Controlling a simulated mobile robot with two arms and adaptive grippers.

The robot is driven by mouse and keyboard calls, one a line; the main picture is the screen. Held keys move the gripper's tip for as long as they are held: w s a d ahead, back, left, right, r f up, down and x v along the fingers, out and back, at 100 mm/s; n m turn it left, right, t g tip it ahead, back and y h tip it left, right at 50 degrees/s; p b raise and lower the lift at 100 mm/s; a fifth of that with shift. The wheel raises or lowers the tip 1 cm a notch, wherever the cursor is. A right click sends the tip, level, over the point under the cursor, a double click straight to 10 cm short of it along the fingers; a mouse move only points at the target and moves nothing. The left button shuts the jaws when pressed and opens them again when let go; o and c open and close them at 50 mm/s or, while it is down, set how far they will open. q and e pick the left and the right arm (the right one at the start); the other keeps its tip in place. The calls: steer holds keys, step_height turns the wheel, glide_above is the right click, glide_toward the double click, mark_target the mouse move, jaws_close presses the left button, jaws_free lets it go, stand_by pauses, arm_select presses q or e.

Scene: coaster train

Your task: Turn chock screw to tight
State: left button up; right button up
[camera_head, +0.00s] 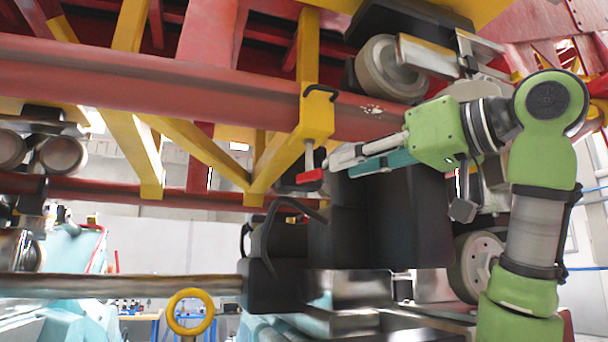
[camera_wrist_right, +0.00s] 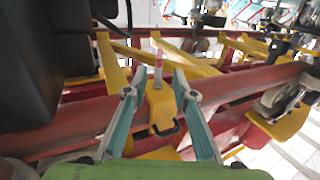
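The yellow chock (camera_head: 318,118) is clamped around the red beam (camera_head: 230,95), right of centre in the head view. Its screw (camera_head: 310,156) hangs below it and ends in a red handle (camera_head: 310,176). My right gripper (camera_head: 338,164) comes in from the right, with its tips just right of the screw. In the right wrist view the right gripper (camera_wrist_right: 159,94) is open, one teal finger on each side of the screw (camera_wrist_right: 158,68) and the chock (camera_wrist_right: 161,110). No finger clearly touches the screw. My left gripper is not in view.
A black block (camera_head: 385,215) stands below my right gripper, and a dark box with a handle (camera_head: 285,250) is left of it. A wheel (camera_head: 388,70) sits above right. Yellow struts (camera_head: 205,150) cross left of the chock. A yellow ring (camera_head: 190,312) is lower left.

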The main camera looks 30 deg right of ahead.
mark_target(298, 180)
steer(key=w, duration=0.3)
steer(key=w+a+p, duration=0.1)
steer(key=w, duration=0.2)
steer(key=w+p, duration=0.1)
steer(key=w, duration=0.3)
steer(key=shift+a, duration=0.4)
steer(key=shift+s, duration=0.1)
steer(key=shift+c, duration=0.4)
jaws_close()
